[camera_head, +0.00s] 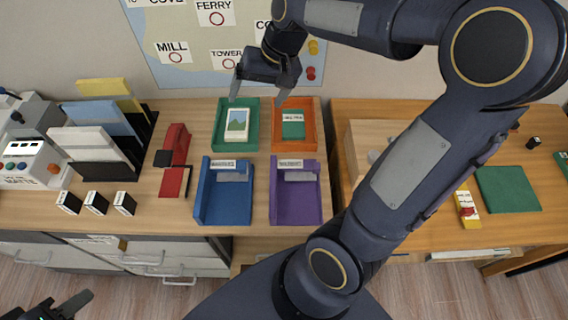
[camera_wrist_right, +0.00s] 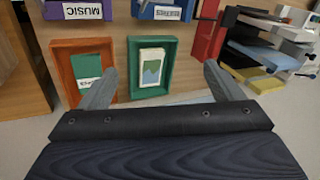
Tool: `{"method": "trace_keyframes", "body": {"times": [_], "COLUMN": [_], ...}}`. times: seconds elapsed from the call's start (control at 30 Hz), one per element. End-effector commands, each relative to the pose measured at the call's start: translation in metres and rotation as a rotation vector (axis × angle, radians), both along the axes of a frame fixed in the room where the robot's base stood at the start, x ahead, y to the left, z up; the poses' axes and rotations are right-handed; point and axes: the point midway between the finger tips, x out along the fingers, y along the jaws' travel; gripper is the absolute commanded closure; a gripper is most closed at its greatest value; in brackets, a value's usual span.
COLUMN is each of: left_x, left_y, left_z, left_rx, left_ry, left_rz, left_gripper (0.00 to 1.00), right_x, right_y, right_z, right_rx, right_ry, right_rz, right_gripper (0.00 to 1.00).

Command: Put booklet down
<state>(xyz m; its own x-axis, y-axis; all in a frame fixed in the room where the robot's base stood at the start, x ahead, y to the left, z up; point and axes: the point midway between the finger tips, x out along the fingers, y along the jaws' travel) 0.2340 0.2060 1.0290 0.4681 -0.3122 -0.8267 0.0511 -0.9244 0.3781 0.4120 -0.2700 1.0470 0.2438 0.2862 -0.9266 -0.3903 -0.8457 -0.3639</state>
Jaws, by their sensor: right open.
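A white booklet (camera_head: 237,124) with a green and blue picture lies in the green tray (camera_head: 222,145) at the back of the desk. It also shows in the right wrist view (camera_wrist_right: 151,70), lying between my fingertips in the picture. A green booklet (camera_head: 293,130) with a white label lies in the orange tray (camera_head: 310,140) beside it; part of it shows in the right wrist view (camera_wrist_right: 87,68). My right gripper (camera_head: 258,96) is open and empty above the back of these two trays. My left gripper (camera_head: 68,305) is partly in view at the lower left corner; its jaws are unclear.
A blue tray (camera_head: 210,212) and a purple tray (camera_head: 297,212) stand in front. A red stapler-like item (camera_head: 178,140), small black-and-white blocks (camera_head: 96,203) and a file rack (camera_head: 112,165) are left. A second desk (camera_head: 400,115) is right, partly behind my right arm.

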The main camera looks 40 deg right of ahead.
Motion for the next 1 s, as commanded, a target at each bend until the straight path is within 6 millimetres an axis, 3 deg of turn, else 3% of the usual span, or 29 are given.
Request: {"method": "trace_keyframes", "body": {"times": [0.03,0.2,0.4,0.6,1.0], "left_x": [0.0,0.0,0.0,0.0,0.0], "left_y": [0.0,0.0,0.0,0.0,0.0], "left_z": [0.0,0.0,0.0,0.0,0.0], "left_rx": [0.0,0.0,0.0,0.0,0.0], "left_ry": [0.0,0.0,0.0,0.0,0.0], "left_rz": [0.0,0.0,0.0,0.0,0.0], "left_gripper": [0.64,0.64,0.64,0.64,0.64], "right_x": [-0.025,-0.097,-0.156,-0.176,-0.178], "right_y": [0.006,0.03,0.054,0.063,0.064], "right_z": [0.008,0.013,-0.005,-0.017,-0.018], "right_rx": [0.011,0.008,-0.037,-0.067,-0.067], "right_ry": [-0.045,-0.178,-0.291,-0.333,-0.334], "right_rz": [0.025,0.12,0.205,0.237,0.238], "right_gripper": [0.13,0.13,0.13,0.13,0.13]}}
